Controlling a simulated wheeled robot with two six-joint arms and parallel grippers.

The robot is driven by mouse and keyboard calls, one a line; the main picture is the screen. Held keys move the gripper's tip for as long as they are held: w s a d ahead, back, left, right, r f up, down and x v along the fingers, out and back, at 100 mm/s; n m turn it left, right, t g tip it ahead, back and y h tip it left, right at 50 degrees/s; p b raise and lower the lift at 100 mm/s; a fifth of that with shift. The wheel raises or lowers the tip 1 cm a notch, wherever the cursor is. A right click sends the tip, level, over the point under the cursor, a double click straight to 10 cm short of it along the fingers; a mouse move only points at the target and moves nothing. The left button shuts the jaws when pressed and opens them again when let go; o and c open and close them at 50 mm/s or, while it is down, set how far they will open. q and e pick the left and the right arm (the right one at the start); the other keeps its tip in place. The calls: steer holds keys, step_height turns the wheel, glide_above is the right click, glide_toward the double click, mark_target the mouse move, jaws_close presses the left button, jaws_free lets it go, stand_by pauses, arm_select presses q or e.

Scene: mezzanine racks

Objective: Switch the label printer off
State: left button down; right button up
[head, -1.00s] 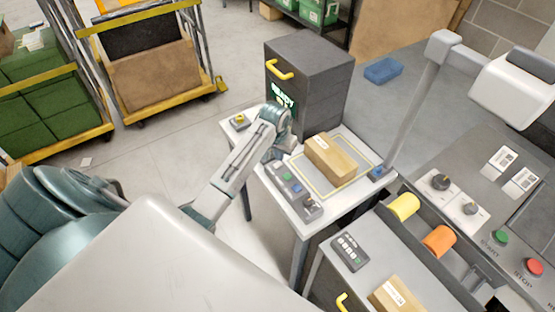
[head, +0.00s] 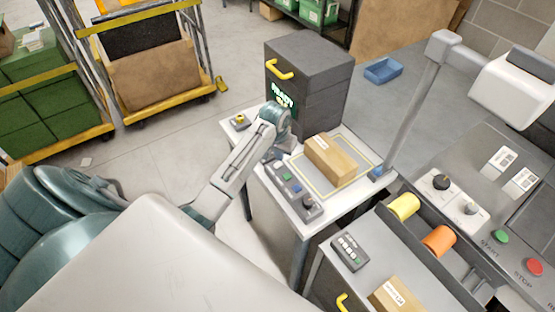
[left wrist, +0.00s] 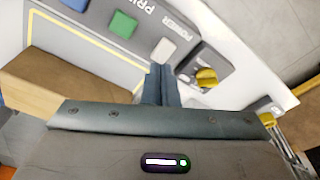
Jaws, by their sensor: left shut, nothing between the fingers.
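On the table's near edge is a grey control panel (head: 291,189) with coloured buttons and a dark knob. In the left wrist view the panel shows a blue button, a green button (left wrist: 122,24) marked PRI..., and a white button (left wrist: 163,50) beside the word POWER. My left gripper (left wrist: 160,84) is shut and empty, its tips close to the white button; I cannot tell whether they touch. My right gripper is out of view.
A cardboard box (head: 331,159) lies inside a yellow outline on the table. A grey post (head: 412,112) rises at the table's right.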

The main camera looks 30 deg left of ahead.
mark_target(279, 163)
arm_select(q)
steer(key=shift+f, duration=0.4)
steer(key=shift+f+b, duration=0.35)
steer(key=shift+f, duration=0.35)
stand_by(0.5)
steer(key=shift+s, duration=0.1)
step_height(279, 163, up, 2)
steer(key=shift+p, duration=0.7)
steer(key=shift+r, duration=2.5)
